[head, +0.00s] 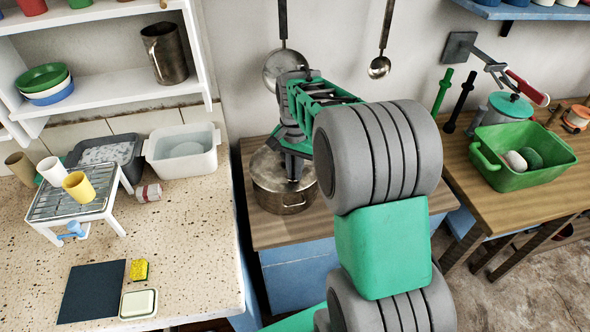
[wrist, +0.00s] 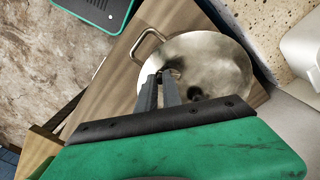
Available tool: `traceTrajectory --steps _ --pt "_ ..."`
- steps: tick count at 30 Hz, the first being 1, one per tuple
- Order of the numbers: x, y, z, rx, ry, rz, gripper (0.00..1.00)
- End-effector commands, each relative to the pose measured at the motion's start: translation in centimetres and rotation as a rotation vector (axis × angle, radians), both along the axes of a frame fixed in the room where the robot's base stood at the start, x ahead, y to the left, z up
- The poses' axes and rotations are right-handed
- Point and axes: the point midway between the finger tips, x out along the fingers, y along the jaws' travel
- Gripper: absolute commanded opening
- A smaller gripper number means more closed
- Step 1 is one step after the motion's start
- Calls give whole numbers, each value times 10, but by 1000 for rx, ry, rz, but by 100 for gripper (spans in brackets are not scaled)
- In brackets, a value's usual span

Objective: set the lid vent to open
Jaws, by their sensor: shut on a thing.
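A metal pot (head: 283,203) with a lid stands on the wooden top of a low blue cabinet in the head view. In the wrist view the round metal lid (wrist: 212,65) fills the upper middle, with a pot handle (wrist: 147,45) at its left. My gripper (wrist: 166,76) points down at the lid and its fingers are close together over a small dark part there. That part is the lid vent as far as I can tell, mostly hidden between the fingertips. A dark spot shows on the lid right of the fingers. In the head view my gripper (head: 292,172) is above the lid.
A speckled counter (head: 195,255) at the left holds a white basin (head: 183,150), a rack with cups (head: 75,195), a sponge (head: 139,269) and a dark mat (head: 91,292). A wooden table at the right holds a green tub (head: 525,165). Ladles (head: 379,67) hang behind.

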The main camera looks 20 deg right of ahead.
Motion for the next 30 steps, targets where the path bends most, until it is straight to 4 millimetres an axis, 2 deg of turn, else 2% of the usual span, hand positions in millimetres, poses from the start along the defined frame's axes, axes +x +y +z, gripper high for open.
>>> traceTrajectory --steps 15,16,23,30 --pt "0 0 0 -1 -1 -23 0" --pt "0 0 0 -1 -1 -23 11" --pt "0 0 0 0 0 -22 30" --pt "0 1 0 0 0 -22 32"
